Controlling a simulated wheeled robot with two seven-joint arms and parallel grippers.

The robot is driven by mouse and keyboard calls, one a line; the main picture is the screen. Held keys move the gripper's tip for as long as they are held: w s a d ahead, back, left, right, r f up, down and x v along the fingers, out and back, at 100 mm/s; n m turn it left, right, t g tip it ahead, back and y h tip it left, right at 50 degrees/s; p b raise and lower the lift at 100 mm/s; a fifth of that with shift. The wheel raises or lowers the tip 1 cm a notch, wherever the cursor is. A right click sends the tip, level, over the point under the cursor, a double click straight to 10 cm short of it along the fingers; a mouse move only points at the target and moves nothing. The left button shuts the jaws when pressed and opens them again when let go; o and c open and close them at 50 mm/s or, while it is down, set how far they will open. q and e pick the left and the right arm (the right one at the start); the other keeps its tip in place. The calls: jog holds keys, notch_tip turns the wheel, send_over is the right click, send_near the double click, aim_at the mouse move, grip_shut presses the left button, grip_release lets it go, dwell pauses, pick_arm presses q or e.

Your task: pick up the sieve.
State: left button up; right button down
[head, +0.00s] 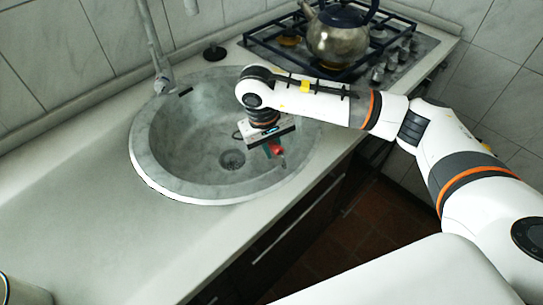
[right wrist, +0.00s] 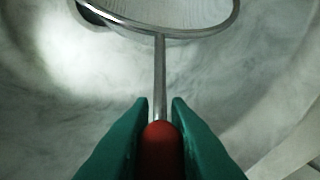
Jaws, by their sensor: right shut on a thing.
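The sieve has a red handle, a thin metal shaft and a round rimmed mesh. In the right wrist view its red handle (right wrist: 162,150) lies between the green fingers of my right gripper (right wrist: 160,112), which is shut on it. The shaft runs up to the mesh bowl, cut off by the top edge. In the head view the right gripper (head: 273,148) hangs over the right part of the sink basin, with a bit of the red handle (head: 278,150) showing. The mesh is hard to make out there. My left gripper is not in view.
The round stone-grey sink (head: 165,185) has a drain (head: 232,159) and a tall faucet (head: 158,55) at its back left. A kettle (head: 338,40) stands on the gas hob at the back right. The counter (head: 100,235) at front left is mostly clear, with a container (head: 20,290) at the corner.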

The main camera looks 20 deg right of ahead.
notch_tip(320, 180, up, 5)
jog(key=shift+f, duration=0.15)
jog(key=shift+r, duration=0.65)
notch_tip(320, 180, up, 12)
jog(key=p, duration=1.2)
